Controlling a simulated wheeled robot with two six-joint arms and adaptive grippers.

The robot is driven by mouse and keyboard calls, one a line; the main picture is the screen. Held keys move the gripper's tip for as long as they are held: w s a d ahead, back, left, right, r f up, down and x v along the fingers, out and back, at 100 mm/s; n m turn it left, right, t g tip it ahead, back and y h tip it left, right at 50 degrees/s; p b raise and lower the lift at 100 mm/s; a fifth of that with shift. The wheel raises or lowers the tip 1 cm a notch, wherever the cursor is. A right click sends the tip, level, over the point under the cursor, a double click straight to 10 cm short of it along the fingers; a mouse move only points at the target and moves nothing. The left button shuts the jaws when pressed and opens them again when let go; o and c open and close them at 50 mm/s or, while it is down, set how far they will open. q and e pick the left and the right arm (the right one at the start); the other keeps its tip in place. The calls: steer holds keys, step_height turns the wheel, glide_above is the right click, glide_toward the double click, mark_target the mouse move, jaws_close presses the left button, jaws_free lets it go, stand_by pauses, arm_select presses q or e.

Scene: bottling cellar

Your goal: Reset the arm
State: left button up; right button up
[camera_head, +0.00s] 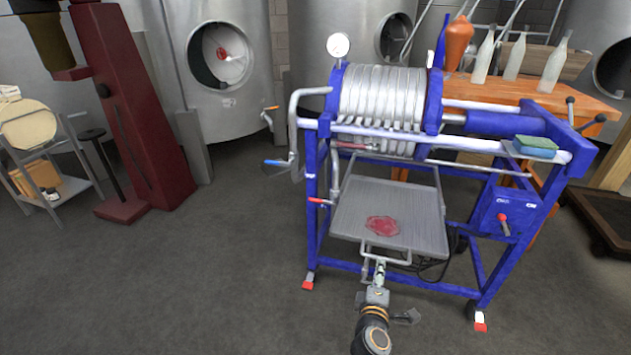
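My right arm comes in from the bottom centre of the head view. My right gripper (379,274) is at the front handle (386,256) of the grey drip tray (401,209). Its fingers look narrow and overlap the handle in the picture. I cannot tell whether they are closed around it. The tray sits low in the blue-framed filter press (380,103) and has a red stain (382,225) near its front. My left gripper is not in view.
A wooden table (590,97) with several bottles stands behind the press. A dark red column machine (130,105) and a small shelf cart (45,150) stand at left. A sponge (535,145) lies on the press's right end. The grey floor (200,285) at front left is clear.

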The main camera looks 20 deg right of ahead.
steer(key=s+f+m+g+y, duration=0.15)
steer(key=s+f, duration=0.25)
steer(key=f, duration=0.4)
steer(key=s+a+f+m+g+y, duration=0.1)
steer(key=s+f+m+g, duration=0.15)
steer(key=f, duration=0.55)
steer(key=s+f+m+g+y, duration=0.2)
steer(key=s+f, duration=0.2)
steer(key=f, duration=0.3)
steer(key=s+a+f+m+g+y, duration=0.25)
steer(key=s+f+m+g, duration=0.25)
steer(key=s+f, duration=0.9)
arm_select(q)
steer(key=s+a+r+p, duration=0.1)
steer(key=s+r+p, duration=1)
steer(key=p, duration=1)
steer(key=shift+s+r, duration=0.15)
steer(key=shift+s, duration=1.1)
arm_select(e)
steer(key=s+d+r+g, duration=0.1)
steer(key=s+r, duration=1.1)
steer(key=s, duration=0.3)
steer(key=shift+s+d, duration=0.35)
steer(key=shift+s, duration=0.05)
steer(key=shift+m, duration=0.3)
